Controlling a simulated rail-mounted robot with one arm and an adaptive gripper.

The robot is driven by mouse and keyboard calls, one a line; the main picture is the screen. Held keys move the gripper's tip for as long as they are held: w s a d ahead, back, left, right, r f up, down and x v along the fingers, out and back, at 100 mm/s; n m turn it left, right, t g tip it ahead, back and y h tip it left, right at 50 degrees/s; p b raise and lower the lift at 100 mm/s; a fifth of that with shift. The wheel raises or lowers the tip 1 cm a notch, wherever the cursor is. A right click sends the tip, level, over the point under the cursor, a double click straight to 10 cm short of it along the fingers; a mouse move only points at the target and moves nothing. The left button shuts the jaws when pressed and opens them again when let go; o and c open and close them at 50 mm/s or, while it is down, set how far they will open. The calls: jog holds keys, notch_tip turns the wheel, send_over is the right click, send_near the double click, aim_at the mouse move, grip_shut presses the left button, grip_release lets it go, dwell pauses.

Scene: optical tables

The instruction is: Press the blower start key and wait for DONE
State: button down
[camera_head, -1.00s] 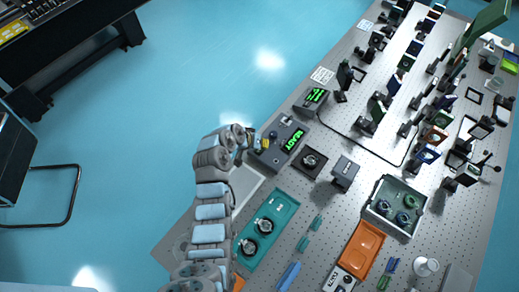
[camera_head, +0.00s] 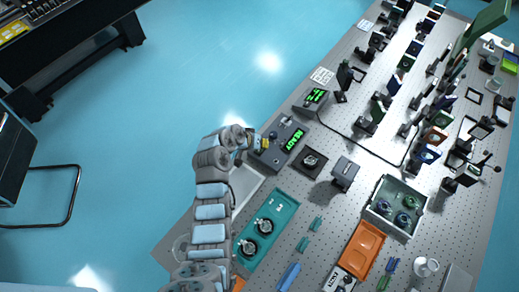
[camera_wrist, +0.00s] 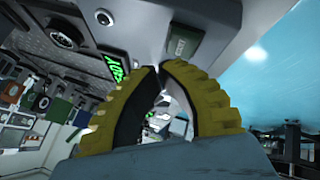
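A grey box (camera_head: 272,157) with a lit green display (camera_head: 294,139) stands at the table's left edge in the head view; I take it to be the blower. The display's text is too small to read surely. In the wrist view, a dark grey-green key (camera_wrist: 185,40) with lettering sits on a grey face, and a green display (camera_wrist: 114,68) shows to its left. My gripper (camera_head: 262,143), with yellow fingers, is at the box. In the wrist view its fingertips (camera_wrist: 160,66) come together, empty, just below the key; whether they touch it I cannot tell.
A smaller box with a green display (camera_head: 316,96) stands behind. A dark square mount (camera_head: 311,161) and a grey block (camera_head: 345,172) are to the right. A teal tray (camera_head: 280,211) lies in front. Optics crowd the table's right side.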

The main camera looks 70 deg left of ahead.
aim_at(263, 149)
jog(key=shift+f, duration=0.15)
jog(key=shift+f+b, duration=0.3)
jog(key=shift+b, duration=0.1)
jog(key=shift+f+b, duration=0.35)
jog(key=shift+f, duration=0.05)
dwell(0.6)
jog(key=shift+r, duration=0.1)
dwell(0.4)
jog(key=shift+r+p, duration=0.4)
jog(key=shift+r, duration=0.35)
jog(key=shift+r, duration=0.1)
jog(key=shift+r+p, duration=1.25)
jog(key=shift+r, duration=1.15)
